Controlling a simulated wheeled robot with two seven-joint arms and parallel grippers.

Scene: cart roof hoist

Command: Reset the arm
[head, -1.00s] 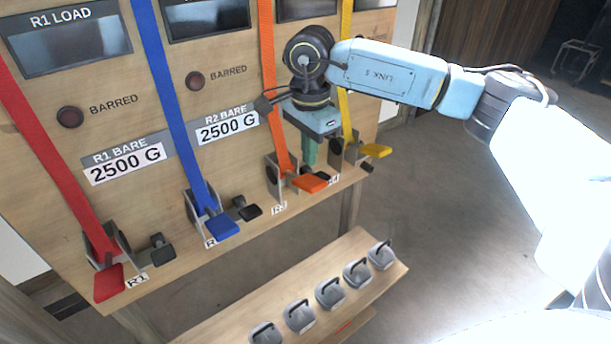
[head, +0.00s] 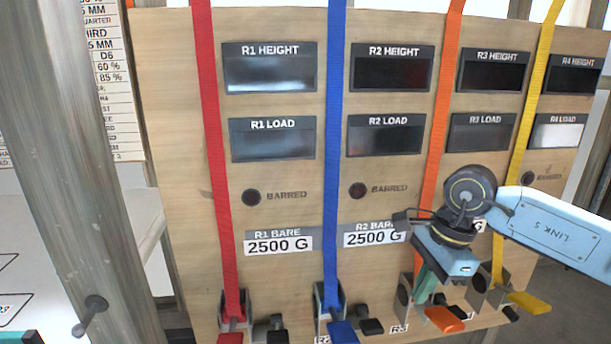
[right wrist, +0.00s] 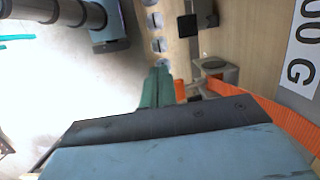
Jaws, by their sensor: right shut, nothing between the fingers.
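My right gripper (head: 424,290) hangs pointing down in front of the wooden panel (head: 180,130), by the orange strap (head: 437,130). Its green fingers are shut and empty, just above and left of the orange lever (head: 444,319). The right wrist view shows the shut fingers (right wrist: 157,88) with a bit of orange close beside their tips; I cannot tell if they touch it. The red (head: 213,130), blue (head: 334,130) and yellow (head: 535,80) straps run down to their own ratchets.
Height and load displays top the panel; the R4 load display (head: 557,134) is lit pale. Small black levers (head: 371,325) stand beside the ratchets along the bottom edge. A grey post (head: 85,150) stands at the left. Open floor (right wrist: 75,85) shows in the right wrist view.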

